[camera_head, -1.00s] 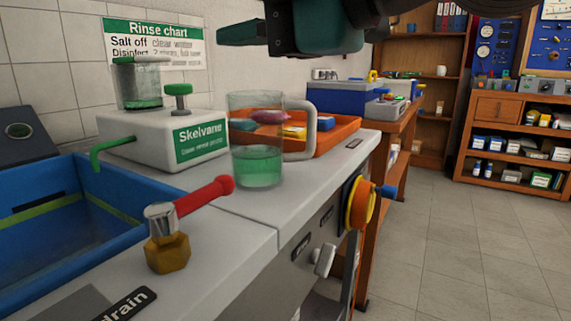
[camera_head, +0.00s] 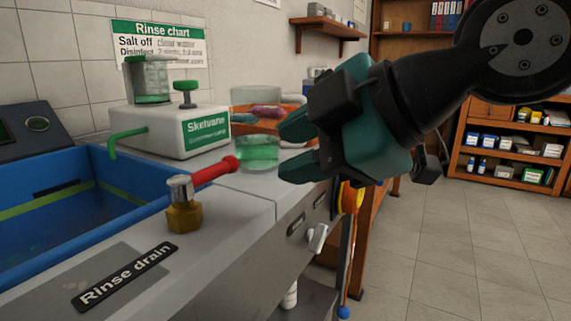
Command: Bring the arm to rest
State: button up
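My gripper (camera_head: 290,150) is in the upper middle of the head view, pointing left, with its black wrist and arm reaching to the upper right. Its two green fingers are spread apart with nothing between them. It is in front of the right side of a clear jug (camera_head: 258,152) with green liquid, hiding the jug's handle and much of the orange tray (camera_head: 293,101). I cannot tell how much space is between the gripper and the jug.
A brass valve with a red lever (camera_head: 214,171) stands on the counter (camera_head: 235,205) beside the blue sink (camera_head: 115,178). The white Skelvane box (camera_head: 160,130) is behind. A yellow-orange wheel (camera_head: 349,197) is on the counter front. The floor on the right is clear.

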jog(key=s+d+f+m+g+h, duration=0.3)
jog(key=s+d+f+m, duration=0.1)
jog(key=d+f+m, duration=0.3)
jog(key=s+d+f+m+g+h, duration=0.2)
jog(key=s+d+f+m+g, duration=0.15)
jog(key=d+f+m, duration=0.45)
notch_tip(320, 180, up, 32)
jog(key=s+a+p, duration=0.1)
jog(key=p, duration=3.3)
jog(key=shift+s+a+h, duration=0.25)
jog(key=shift+a+h, duration=0.05)
jog(key=shift+a, duration=0.05)
